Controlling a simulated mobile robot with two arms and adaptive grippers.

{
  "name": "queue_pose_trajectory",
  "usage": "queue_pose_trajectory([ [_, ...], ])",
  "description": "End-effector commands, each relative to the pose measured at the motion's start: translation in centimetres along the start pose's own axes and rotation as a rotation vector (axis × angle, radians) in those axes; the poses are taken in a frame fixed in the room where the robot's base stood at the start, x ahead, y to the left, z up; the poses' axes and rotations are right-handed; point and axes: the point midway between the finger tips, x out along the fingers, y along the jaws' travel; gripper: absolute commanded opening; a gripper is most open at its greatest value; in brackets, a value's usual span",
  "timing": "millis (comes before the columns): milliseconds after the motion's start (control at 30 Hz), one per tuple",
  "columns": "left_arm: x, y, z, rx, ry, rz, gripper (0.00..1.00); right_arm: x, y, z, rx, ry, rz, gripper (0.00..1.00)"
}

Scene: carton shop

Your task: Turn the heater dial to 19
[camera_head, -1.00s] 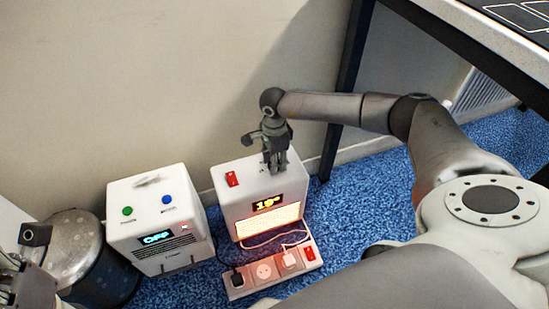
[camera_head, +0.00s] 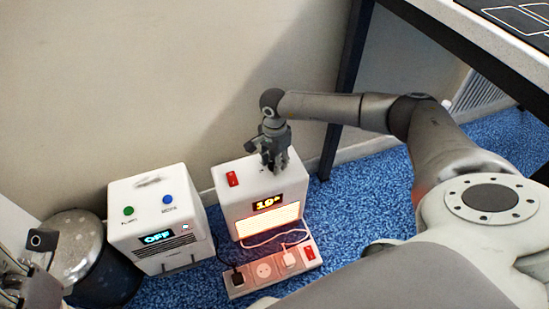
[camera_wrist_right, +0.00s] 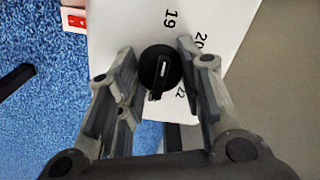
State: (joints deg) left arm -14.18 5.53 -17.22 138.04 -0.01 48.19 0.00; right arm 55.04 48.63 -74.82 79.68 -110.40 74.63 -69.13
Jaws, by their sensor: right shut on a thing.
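The heater (camera_head: 267,214) is a white box with a glowing front and a display that reads 19°. Its dial, on top, is hidden by my right gripper (camera_head: 275,165) in the head view. In the right wrist view the black round dial (camera_wrist_right: 160,70) lies between the two fingers of my right gripper (camera_wrist_right: 155,75), which is shut on it. Printed numbers 19, 20 and 22 show around the dial; I cannot tell which one its white mark points at. My left gripper (camera_head: 42,242) is partly in view at the lower left edge, away from the heater; its jaws are unclear.
A white box (camera_head: 160,222) with green and blue buttons and an OFF display stands left of the heater. A metal canister (camera_head: 75,250) stands further left. A power strip (camera_head: 268,270) with plugs lies in front. A table leg (camera_head: 347,90) rises behind on the right.

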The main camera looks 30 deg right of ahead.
Motion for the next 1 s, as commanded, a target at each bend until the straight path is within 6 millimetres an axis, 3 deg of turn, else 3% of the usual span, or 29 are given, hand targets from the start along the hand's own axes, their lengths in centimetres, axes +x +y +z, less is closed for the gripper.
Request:
queue_pose_trajectory([
  [100,0.0,0.0,0.0,0.000,0.000,-0.001,0.40,0.0,0.0,0.0,-0.002,0.001,0.000,0.11],
  [133,0.0,0.0,0.0,0.000,0.000,-0.001,0.40,0.0,0.0,0.0,-0.002,0.001,0.000,0.37],
  [300,0.0,-0.1,0.0,0.001,0.001,-0.005,0.40,0.0,0.0,0.0,-0.001,0.001,0.000,0.58],
  [667,0.0,-0.1,0.0,0.003,0.001,-0.009,0.40,-0.3,-0.1,0.0,0.000,0.000,-0.002,0.58],
  [767,0.0,-0.1,0.0,0.002,0.002,-0.008,0.40,-1.4,-0.1,0.0,0.000,0.000,-0.004,0.58],
  [1000,0.1,-0.1,0.0,0.002,0.003,-0.006,0.40,-6.3,-0.1,-0.1,-0.001,0.001,-0.005,0.58],
])
